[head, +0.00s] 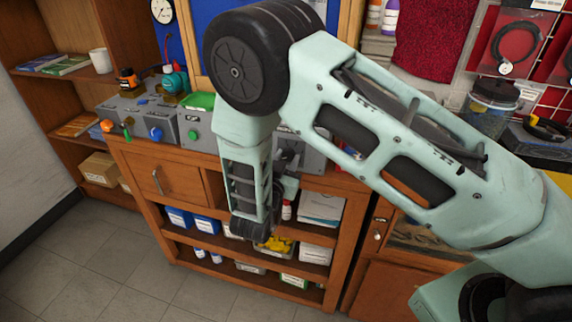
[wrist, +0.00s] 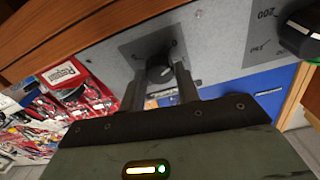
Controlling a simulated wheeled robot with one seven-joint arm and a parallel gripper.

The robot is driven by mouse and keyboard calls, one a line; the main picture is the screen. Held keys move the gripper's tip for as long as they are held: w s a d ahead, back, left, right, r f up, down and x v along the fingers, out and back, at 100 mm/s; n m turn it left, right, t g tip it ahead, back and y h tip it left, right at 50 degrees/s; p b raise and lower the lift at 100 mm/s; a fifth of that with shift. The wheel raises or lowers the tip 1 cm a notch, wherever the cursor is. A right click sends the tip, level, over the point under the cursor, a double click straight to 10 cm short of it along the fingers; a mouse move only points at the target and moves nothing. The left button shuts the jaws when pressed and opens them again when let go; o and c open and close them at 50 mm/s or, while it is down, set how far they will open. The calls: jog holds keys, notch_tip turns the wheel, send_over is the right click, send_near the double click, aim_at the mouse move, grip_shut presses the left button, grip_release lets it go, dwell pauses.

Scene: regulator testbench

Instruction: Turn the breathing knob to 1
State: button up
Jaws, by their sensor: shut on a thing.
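A small dark knob (wrist: 159,71), which I take for the breathing knob, sits on a square grey plate on the testbench's light grey panel (wrist: 215,60) in the wrist view. My gripper (wrist: 161,80) has one finger on each side of this knob and is shut on it. In the head view my arm hides the knob, and only part of the grey panel (head: 312,150) shows behind the wrist.
A larger black knob (wrist: 308,32) stands at the right of the wrist view, beside a scale with 200. In the head view, a blue knob (head: 156,134) and a green knob (head: 193,135) are further left on the bench. Shelves with boxes (head: 205,225) lie below.

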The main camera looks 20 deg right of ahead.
jog(key=m+b, duration=0.3)
jog(key=m+g+h+b, duration=0.1)
jog(key=m, duration=0.1)
jog(key=shift+f, duration=0.25)
jog(key=m+b, duration=0.4)
jog(key=shift+a+r+g, duration=0.1)
jog(key=shift+r+g, duration=0.1)
jog(key=shift+g, duration=0.2)
jog(key=o, duration=1)
jog(key=b+v, duration=0.2)
jog(key=v, duration=1.5)
jog(key=shift+a+r, duration=0.1)
jog(key=shift+a, duration=0.1)
